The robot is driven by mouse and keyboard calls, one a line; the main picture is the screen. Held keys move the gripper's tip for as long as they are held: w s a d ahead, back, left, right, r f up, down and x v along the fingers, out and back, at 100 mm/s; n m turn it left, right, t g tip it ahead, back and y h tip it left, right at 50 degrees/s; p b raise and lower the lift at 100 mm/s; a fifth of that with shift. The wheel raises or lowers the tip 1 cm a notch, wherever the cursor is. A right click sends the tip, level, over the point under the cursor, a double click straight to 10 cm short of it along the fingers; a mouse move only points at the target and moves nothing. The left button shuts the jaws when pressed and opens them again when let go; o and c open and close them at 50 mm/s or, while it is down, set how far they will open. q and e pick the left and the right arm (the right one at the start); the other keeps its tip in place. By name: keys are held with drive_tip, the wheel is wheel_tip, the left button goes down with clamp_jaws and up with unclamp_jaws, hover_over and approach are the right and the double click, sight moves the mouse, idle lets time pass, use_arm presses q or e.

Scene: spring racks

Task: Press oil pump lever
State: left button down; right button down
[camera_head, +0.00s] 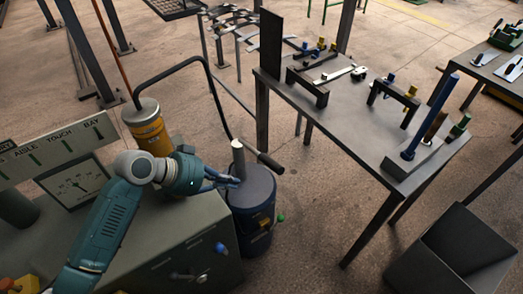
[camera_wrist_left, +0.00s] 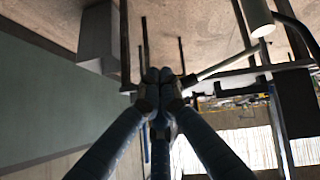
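The oil pump is a dark blue drum (camera_head: 252,205) with a grey upright post (camera_head: 238,158) on top. Its lever (camera_head: 268,158) slopes down to the right from the post and ends in a black grip. My left gripper (camera_head: 234,182) is over the drum's top, left of the lever grip. In the left wrist view, my gripper's fingertips (camera_wrist_left: 160,80) are drawn together with nothing visible between them. The pale lever rod (camera_wrist_left: 228,63) runs toward them from the post (camera_wrist_left: 258,18); its dark end is partly hidden behind the fingers. I cannot tell if they touch.
A grey bench with a gauge panel (camera_head: 75,182) stands left of the drum. A yellow canister (camera_head: 150,132) with a black hose stands behind my arm. A metal table (camera_head: 340,115) with clamps is at right, and an open dark bin (camera_head: 425,268) is at lower right.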

sight(262, 154)
use_arm(q)
drive_tip(key=w+r+h, duration=0.1)
drive_tip(key=w+r, duration=0.2)
drive_tip(key=r, duration=0.2)
drive_tip(key=w+r+m+h, duration=0.1)
drive_tip(key=w+r, duration=0.2)
drive_tip(key=r, duration=0.3)
drive_tip(key=shift+a, duration=0.2)
use_arm(e)
drive_tip(key=shift+w+r, duration=0.2)
drive_tip(key=shift+w, duration=0.1)
